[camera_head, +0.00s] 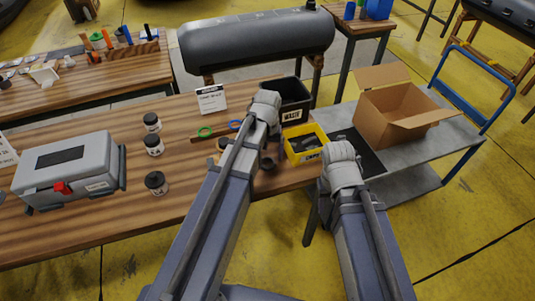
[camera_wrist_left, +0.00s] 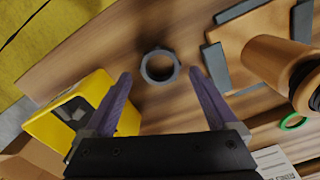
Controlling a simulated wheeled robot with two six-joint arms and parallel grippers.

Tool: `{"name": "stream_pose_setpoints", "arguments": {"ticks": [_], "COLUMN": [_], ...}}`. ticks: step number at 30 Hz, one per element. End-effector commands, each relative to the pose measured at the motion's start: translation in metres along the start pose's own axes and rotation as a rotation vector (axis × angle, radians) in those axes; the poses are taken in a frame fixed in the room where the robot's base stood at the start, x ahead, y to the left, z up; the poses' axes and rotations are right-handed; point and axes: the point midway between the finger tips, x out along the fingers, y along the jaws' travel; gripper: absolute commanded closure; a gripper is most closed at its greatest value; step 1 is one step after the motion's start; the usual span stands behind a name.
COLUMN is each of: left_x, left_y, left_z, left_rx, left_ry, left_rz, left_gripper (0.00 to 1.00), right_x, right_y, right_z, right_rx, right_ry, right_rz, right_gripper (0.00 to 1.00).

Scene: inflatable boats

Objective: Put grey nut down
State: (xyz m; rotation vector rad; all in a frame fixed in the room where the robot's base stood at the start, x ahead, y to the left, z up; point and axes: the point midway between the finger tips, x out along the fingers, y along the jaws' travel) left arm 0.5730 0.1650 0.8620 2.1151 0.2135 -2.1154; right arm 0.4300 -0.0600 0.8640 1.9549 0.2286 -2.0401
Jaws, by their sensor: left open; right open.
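The grey nut (camera_wrist_left: 146,67) is a dark ring lying flat on the wooden table, between my left fingertips in the left wrist view. It is also in the head view (camera_head: 267,164), just right of my left forearm. My left gripper (camera_wrist_left: 161,74) is open, with its fingers apart on either side of the nut and clear gaps to it. In the head view its fingers are hidden behind the wrist. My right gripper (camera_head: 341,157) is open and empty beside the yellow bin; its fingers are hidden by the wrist.
A yellow bin (camera_head: 293,157) and black waste bin (camera_head: 307,98) stand at the table's right end. A cardboard box (camera_head: 385,118) sits on a cart (camera_head: 418,155) at right.

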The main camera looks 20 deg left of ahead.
Motion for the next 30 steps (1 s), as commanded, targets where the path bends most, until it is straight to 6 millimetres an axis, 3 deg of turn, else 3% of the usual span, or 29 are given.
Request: {"name": "stream_pose_setpoints", "arguments": {"ticks": [1, 16, 26, 28, 30], "left_x": [-0.015, -0.088, -0.098, -0.098, -0.098], "left_y": [0.0, 0.0, 0.001, 0.009, 0.025], "left_z": [0.0, 0.0, 0.002, 0.016, 0.043], "left_rx": [0.0, 0.0, 0.005, 0.041, 0.121], "left_ry": [0.0, 0.0, 0.0, -0.003, -0.008], "left_rz": [0.0, 0.0, -0.001, -0.007, -0.022], "left_gripper": [0.08, 0.08, 0.08, 0.08, 0.08], "right_x": [-0.015, -0.088, -0.098, -0.097, -0.097], "right_y": [0.001, 0.008, 0.009, 0.009, 0.009], "right_z": [0.001, 0.005, 0.006, 0.006, 0.006], "right_rx": [0.0, 0.0, 0.0, 0.0, 0.0], "right_ry": [0.0, 0.0, 0.0, 0.0, 0.0], "right_rz": [0.0, 0.0, 0.0, 0.0, 0.0], "right_gripper": [0.5, 0.5, 0.5, 0.5, 0.5]}}
